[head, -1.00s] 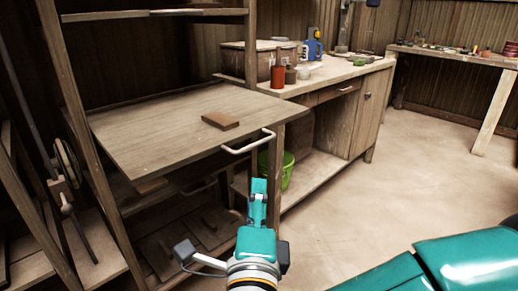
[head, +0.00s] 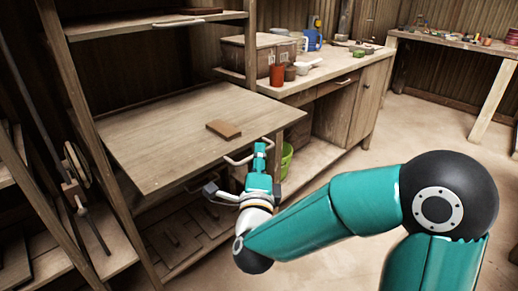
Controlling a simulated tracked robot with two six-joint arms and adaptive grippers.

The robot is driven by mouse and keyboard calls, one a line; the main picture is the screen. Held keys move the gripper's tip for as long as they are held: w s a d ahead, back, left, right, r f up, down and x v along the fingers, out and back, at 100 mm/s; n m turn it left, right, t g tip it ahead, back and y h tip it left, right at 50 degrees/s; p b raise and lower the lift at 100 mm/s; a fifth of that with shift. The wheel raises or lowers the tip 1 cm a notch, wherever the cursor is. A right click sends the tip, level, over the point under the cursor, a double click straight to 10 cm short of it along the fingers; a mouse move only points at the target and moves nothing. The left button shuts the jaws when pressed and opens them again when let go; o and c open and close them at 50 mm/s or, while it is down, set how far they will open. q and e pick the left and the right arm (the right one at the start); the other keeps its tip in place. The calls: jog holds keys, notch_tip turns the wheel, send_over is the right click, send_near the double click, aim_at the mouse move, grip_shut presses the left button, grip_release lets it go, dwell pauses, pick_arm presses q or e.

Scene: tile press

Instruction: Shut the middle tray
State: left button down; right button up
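The middle tray (head: 160,150) is a wooden board pulled well out of the rack, with a small brown block (head: 223,129) lying on top near its right side. Its pale bar handle (head: 238,160) is on the front edge. My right gripper (head: 260,150), teal, is at the right part of this handle and hides some of it. I cannot tell whether its fingers are around the handle or only in front of it, nor how far apart they are. My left gripper is out of view.
The upper tray (head: 150,22) sits in the rack above. A lower shelf (head: 185,240) holds flat wooden pieces. A workbench (head: 335,70) with a red bottle (head: 277,75) and jars stands behind. A green bucket (head: 287,158) is under it. The floor at right is clear.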

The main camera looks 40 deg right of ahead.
jog(key=shift+w+d+r, duration=0.1)
jog(key=shift+w+d, duration=0.4)
grip_shut()
